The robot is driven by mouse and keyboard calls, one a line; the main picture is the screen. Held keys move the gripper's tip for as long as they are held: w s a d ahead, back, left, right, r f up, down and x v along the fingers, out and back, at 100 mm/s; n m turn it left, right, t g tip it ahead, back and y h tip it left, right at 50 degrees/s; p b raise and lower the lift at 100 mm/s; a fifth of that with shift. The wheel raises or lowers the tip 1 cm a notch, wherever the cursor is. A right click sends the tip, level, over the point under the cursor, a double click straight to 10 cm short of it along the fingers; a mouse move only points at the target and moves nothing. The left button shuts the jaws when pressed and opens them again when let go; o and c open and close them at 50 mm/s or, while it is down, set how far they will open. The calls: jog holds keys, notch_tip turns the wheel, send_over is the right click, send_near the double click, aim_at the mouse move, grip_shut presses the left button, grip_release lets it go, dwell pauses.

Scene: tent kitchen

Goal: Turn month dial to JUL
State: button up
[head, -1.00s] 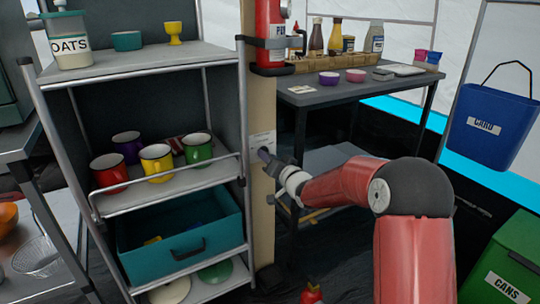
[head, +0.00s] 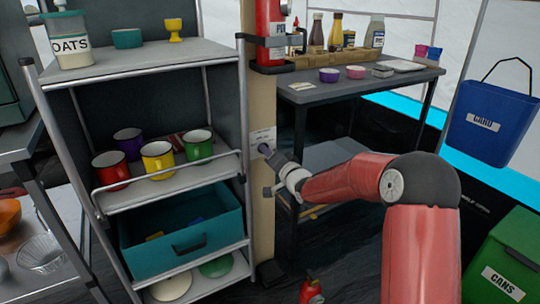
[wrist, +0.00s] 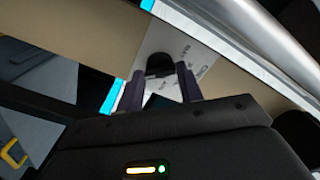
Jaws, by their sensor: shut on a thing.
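The month dial is a dark knob (wrist: 158,64) on a white printed card (wrist: 180,50) in the wrist view. The card is on the tan post and shows in the head view (head: 262,136), partly covered by my gripper. My gripper (head: 264,150) reaches the post just under the card's top. In the wrist view its two purplish fingers (wrist: 158,82) are shut on the dial, one on each side. Part of the card's print shows, tilted, but I cannot read which month the dial points to.
A shelf rack with colored mugs (head: 158,160) and a teal drawer (head: 205,262) stands left of the post. A red extinguisher (head: 270,30) is mounted above the card. A dark table (head: 350,92) with bottles and bowls stands behind my arm.

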jog(key=shift+f, duration=0.1)
jog(key=o, duration=1)
jog(key=v, duration=0.8)
